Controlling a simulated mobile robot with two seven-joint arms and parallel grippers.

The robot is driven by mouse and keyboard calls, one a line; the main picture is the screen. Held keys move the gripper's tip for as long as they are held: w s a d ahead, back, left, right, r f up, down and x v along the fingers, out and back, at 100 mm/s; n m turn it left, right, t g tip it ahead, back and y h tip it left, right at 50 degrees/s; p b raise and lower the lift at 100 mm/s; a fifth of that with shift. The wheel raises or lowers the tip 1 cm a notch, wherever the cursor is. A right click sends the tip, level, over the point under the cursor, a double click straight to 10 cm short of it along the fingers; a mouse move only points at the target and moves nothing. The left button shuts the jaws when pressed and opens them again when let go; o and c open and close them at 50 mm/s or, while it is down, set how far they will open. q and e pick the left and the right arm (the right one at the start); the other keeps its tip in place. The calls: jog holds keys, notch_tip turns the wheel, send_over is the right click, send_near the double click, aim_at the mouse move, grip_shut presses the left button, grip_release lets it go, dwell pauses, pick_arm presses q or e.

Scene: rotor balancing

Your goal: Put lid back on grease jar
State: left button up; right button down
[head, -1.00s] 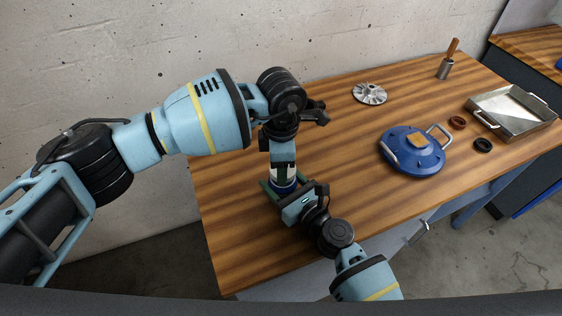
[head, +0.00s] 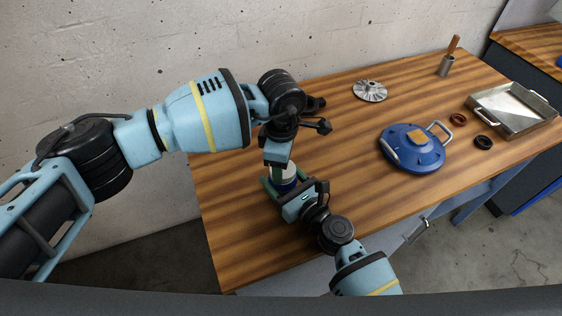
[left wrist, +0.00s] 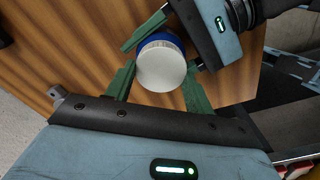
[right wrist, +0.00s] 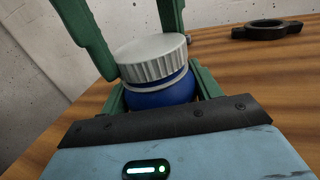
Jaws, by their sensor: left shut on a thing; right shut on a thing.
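The grease jar (right wrist: 160,96) is blue and stands on the workbench at its near left part; it also shows in the head view (head: 284,186). The white ribbed lid (right wrist: 153,58) sits on top of the jar, with a pale band just below it; I cannot tell how tightly it is seated. In the left wrist view the lid (left wrist: 161,67) lies between the green fingers of my left gripper (left wrist: 159,86), which is shut on it from above. My right gripper (right wrist: 160,92) is shut around the jar's body from the side.
A blue round housing (head: 412,148) with handles lies to the right. The bench between is clear.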

pick_arm(q)
jog(key=m, duration=0.6)
jog(key=shift+w+d+m, duration=0.1)
jog(key=shift+m, duration=0.2)
jog(key=m, duration=0.6)
jog(key=shift+w+d, duration=0.1)
jog(key=m, duration=0.7)
jog(key=shift+d, duration=0.1)
jog(key=m, duration=0.6)
jog(key=shift+d+m, duration=0.1)
jog(key=shift+m, duration=0.2)
jog(key=o, duration=1)
